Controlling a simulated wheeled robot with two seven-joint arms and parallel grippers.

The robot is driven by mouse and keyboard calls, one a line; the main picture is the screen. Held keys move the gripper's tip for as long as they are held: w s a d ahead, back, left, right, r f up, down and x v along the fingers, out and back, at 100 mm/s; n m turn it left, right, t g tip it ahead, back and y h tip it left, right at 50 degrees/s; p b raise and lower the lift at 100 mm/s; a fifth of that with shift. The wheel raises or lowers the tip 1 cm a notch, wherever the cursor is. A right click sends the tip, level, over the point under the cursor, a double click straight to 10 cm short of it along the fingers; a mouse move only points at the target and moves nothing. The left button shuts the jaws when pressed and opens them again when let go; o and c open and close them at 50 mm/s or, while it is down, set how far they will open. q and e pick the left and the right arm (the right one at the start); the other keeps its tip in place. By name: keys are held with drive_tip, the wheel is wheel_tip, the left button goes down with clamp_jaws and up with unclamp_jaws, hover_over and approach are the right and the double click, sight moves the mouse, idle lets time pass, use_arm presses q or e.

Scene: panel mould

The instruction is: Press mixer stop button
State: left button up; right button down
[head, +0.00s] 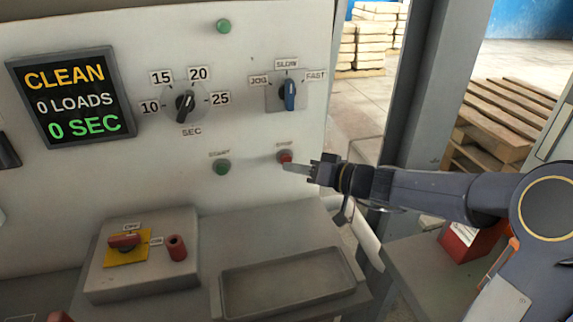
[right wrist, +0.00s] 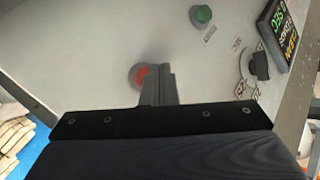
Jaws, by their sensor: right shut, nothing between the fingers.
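The red stop button (head: 285,156) sits on the white panel, right of the green start button (head: 222,167). My right gripper (head: 288,168) comes in from the right with its fingers closed and empty. In the head view its tips are at the lower edge of the red button. In the right wrist view the red button (right wrist: 139,76) shows beside the closed fingers (right wrist: 158,84), which partly cover it. I cannot tell whether the tips touch it. My left gripper is not in view.
A display (head: 70,95) reads CLEAN, 0 LOADS, 0 SEC. A timer knob (head: 185,105) and a blue-handled speed knob (head: 289,94) sit above the buttons. Below are a red rotary switch (head: 124,241) and an empty grey tray (head: 288,284). A grey post (head: 420,85) stands right of the panel.

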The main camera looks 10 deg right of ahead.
drive_tip(key=shift+s, duration=0.2)
drive_tip(key=s+b, duration=0.3)
drive_tip(key=s, duration=0.2)
drive_tip(key=shift+d, duration=0.1)
idle(0.4)
idle(0.4)
